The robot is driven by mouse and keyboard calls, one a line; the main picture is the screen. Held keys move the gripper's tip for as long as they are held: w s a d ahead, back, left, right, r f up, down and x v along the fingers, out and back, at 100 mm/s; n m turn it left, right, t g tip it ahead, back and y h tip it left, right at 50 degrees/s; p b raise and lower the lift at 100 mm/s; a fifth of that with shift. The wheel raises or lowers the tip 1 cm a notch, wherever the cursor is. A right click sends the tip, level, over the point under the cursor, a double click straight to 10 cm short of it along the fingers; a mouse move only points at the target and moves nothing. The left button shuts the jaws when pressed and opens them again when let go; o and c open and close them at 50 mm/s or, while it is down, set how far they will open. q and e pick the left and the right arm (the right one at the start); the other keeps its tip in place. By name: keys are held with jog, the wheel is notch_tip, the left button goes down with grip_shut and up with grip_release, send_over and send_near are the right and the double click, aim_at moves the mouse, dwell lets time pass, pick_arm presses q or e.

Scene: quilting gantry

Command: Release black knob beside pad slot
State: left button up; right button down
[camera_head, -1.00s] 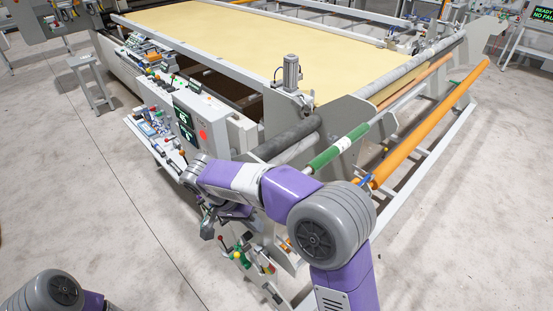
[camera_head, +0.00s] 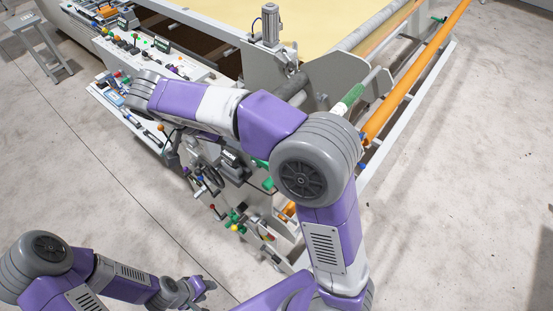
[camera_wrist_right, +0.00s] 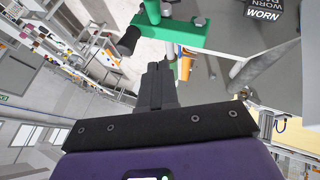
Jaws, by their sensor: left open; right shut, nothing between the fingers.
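In the right wrist view a black knob (camera_wrist_right: 129,40) sticks out beside a green bracket (camera_wrist_right: 180,34). My right gripper (camera_wrist_right: 158,68) is shut and empty, its tips just below the bracket and to the right of the knob. I cannot tell whether the tips touch the bracket. In the head view my right arm reaches across the machine corner and I cannot make out its fingers. My left gripper (camera_head: 208,284) is open and empty low in the head view, over the floor and well away from the machine. I cannot pick out the pad slot surely.
A dark block marked WORN (camera_wrist_right: 264,14) sits at the top right of the right wrist view. The control panel (camera_head: 150,55), a lever with a red ball (camera_head: 212,208) and an orange rail (camera_head: 412,75) crowd the corner. The floor at right is clear.

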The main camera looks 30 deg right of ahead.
jog(key=shift+s+d+f+p, duration=0.1)
jog(key=shift+s+d+f, duration=0.7)
jog(key=shift+d+f, duration=0.5)
jog(key=shift+s+d+f+p, duration=0.1)
jog(key=shift+s+d+f, duration=0.7)
jog(key=shift+d+f, duration=0.5)
jog(key=shift+s+d+f+p, duration=0.1)
jog(key=shift+s+d+f, duration=0.85)
jog(key=shift+d, duration=0.55)
jog(key=shift+w+f, duration=0.1)
jog(key=shift+w, duration=0.1)
